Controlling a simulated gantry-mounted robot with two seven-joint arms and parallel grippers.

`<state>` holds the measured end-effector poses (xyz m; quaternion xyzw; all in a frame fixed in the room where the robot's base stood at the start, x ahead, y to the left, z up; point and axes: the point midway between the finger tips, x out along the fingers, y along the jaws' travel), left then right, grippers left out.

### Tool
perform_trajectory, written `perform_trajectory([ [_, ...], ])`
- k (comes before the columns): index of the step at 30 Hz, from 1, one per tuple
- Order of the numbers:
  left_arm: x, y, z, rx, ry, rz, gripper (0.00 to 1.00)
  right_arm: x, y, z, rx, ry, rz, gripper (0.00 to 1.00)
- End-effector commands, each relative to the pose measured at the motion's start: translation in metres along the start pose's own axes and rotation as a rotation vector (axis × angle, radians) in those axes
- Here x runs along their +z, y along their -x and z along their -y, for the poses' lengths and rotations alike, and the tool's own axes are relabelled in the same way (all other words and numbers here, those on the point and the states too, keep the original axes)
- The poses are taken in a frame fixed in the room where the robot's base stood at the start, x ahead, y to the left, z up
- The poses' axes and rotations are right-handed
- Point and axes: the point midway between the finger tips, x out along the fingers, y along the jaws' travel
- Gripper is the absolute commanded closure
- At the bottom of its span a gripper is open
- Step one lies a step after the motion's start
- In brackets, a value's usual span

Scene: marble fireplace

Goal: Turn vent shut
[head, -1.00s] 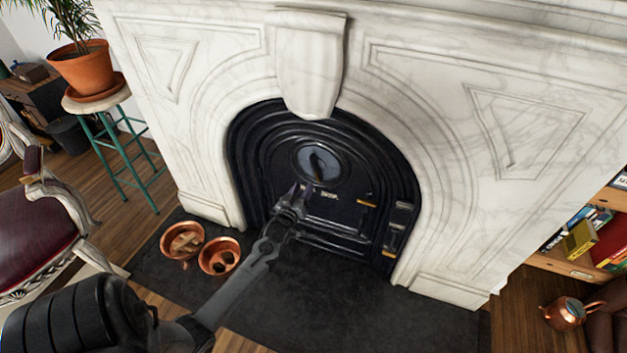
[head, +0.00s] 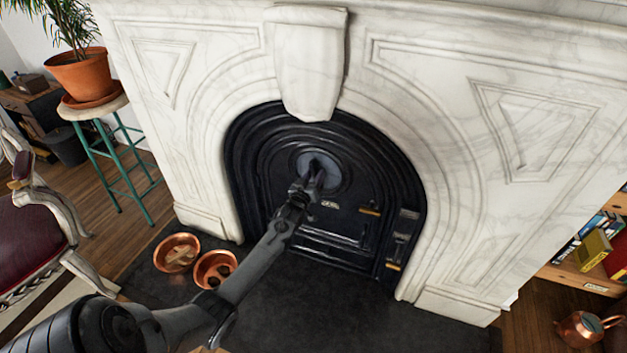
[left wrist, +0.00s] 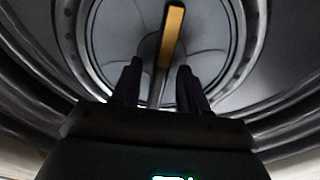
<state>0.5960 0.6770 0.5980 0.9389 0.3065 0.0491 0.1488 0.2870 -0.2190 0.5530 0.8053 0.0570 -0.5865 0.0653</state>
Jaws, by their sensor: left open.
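The round vent (head: 342,172) is a grey disc in the upper part of the black arched fireplace front. My left gripper (head: 315,170) is in front of it and hides part of the disc. In the left wrist view the vent disc (left wrist: 112,38) fills the upper middle, with a raised handle (left wrist: 171,35) that has a gold-coloured face. The handle stands tilted slightly right of upright. My left gripper (left wrist: 158,80) is open, its dark fingers on either side of the handle's lower end as seen there. Whether they touch it cannot be told. My right gripper is not in view.
The black fireplace front (head: 275,190) has small latches at its right side. Two copper bowls (head: 177,252) sit on the dark hearth (head: 300,310) left of my arm. A chair (head: 40,230) and a plant stand (head: 100,130) are at the left. The hearth's right part is clear.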

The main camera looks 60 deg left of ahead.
Motion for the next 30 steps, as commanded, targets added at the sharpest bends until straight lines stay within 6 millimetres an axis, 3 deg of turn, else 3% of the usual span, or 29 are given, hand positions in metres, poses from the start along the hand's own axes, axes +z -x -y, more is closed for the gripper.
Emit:
perform_trajectory([
  [8,0.0001,-0.0006,-0.0001,0.000,0.000,0.001,0.58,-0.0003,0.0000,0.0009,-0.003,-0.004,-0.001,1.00],
  [16,0.0002,-0.0004,-0.0001,0.000,0.000,0.001,0.99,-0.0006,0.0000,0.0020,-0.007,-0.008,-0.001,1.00],
  [26,-0.0002,-0.0002,0.0005,0.000,-0.002,0.001,1.00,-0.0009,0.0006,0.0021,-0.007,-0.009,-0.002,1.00],
  [30,-0.0049,0.0022,0.0097,-0.011,-0.020,-0.003,1.00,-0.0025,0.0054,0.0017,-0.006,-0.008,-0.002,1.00],
])
